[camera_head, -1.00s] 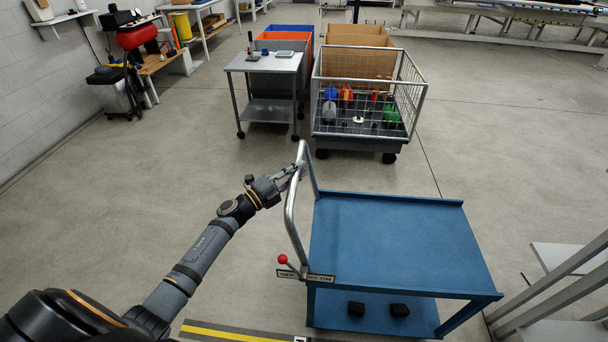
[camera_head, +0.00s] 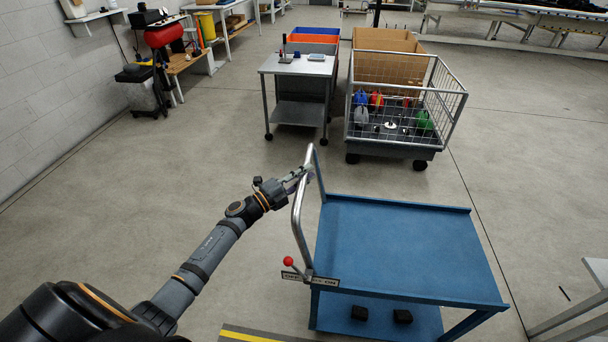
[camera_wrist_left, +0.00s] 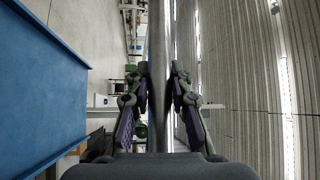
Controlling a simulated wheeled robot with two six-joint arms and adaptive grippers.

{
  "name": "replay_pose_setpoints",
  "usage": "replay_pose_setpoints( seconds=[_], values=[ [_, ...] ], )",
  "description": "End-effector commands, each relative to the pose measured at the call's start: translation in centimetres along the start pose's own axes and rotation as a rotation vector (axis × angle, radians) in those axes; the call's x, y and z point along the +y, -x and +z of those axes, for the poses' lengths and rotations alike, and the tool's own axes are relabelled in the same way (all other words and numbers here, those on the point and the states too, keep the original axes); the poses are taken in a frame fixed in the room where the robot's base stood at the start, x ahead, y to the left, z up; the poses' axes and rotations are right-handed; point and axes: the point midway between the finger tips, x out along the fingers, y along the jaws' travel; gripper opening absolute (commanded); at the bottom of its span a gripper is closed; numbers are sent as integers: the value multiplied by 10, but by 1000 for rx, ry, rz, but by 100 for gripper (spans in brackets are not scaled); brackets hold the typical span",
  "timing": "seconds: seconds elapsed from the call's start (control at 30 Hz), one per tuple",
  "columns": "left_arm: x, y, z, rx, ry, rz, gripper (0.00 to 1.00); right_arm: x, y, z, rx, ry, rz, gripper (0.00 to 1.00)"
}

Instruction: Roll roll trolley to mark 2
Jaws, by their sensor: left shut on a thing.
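The blue roll trolley (camera_head: 400,245) stands at the lower right of the head view. It has a flat top, a lower shelf with two black blocks (camera_head: 380,314) and a grey tube handle (camera_head: 298,215) on its left side. A red-knobbed lever (camera_head: 289,262) with a small label plate sits at the foot of the handle. My left gripper (camera_head: 304,174) is shut on the handle near its upper end. The handle bar (camera_wrist_left: 159,70) runs between the fingers in the left wrist view. A yellow and dark floor marking (camera_head: 250,336) shows at the bottom edge. No mark number is readable. My right gripper is out of view.
A grey wheeled table (camera_head: 298,66) and a wire-mesh cart (camera_head: 396,136) with coloured items stand beyond the trolley. A light frame (camera_head: 590,310) stands close on the right. Benches line the left wall. Floor between the trolley and the left wall is clear.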

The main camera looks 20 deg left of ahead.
Motion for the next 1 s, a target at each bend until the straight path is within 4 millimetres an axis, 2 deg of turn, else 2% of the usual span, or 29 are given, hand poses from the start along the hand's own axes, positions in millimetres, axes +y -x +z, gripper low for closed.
replay_pose_setpoints(
  seconds=[0.4, 0.43, 0.6, 0.87, 1.0],
  values=[
    [1, 1, 0, -1, 0, 2, 0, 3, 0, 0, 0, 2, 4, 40],
    [1, 1, 0, -1, 0, 2, 22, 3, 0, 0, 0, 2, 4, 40],
    [1, 0, 0, 0, 0, 2, 45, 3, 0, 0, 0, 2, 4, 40],
    [0, 0, 0, 0, 0, 1, 45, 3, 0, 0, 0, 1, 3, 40],
    [1, 11, 0, 1, -2, 4, 45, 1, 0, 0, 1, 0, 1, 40]
  ],
)
